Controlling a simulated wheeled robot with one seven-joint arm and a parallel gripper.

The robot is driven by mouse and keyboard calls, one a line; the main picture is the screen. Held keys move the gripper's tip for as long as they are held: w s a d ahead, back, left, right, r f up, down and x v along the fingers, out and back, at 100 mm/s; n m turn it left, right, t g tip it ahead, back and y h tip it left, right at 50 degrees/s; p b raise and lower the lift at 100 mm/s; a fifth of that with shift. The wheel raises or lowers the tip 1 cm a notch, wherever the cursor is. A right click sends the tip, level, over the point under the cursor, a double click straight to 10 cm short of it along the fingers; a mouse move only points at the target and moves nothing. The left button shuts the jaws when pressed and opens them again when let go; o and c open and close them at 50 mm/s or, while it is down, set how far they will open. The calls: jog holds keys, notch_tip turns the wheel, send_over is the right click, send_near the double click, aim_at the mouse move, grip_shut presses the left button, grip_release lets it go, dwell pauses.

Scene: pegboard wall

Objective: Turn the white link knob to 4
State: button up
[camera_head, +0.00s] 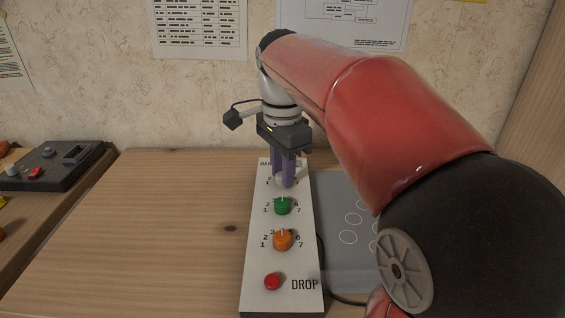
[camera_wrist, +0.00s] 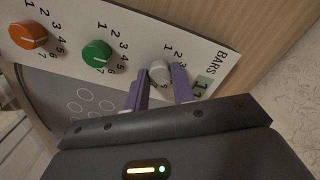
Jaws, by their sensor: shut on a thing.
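The white knob (camera_wrist: 159,70) is the top one of three on a pale panel (camera_head: 257,230). In the wrist view it sits between my two purple fingers, and my gripper (camera_wrist: 161,79) is shut on it. The numbers 1, 2 and 3 show beside it; the fingers cover part of its scale. I cannot tell where its pointer is. In the head view my gripper (camera_head: 284,182) reaches down onto the panel's far end and mostly hides the knob. A small display (camera_wrist: 201,86) next to the knob, by the word BARS, seems to read 11.
A green knob (camera_head: 283,206) and an orange knob (camera_head: 283,240) sit nearer on the panel, then a red button (camera_head: 272,282) marked DROP. A grey plate (camera_head: 345,205) with circles lies to the right. Bare wood (camera_head: 160,235) is at the left; a dark control box (camera_head: 50,165) stands beyond.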

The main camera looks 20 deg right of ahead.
jog(key=shift+n, duration=1.1)
jog(key=o, duration=1)
notch_tip(320, 180, up, 8)
jog(key=shift+f, duration=0.1)
jog(key=shift+s, duration=0.1)
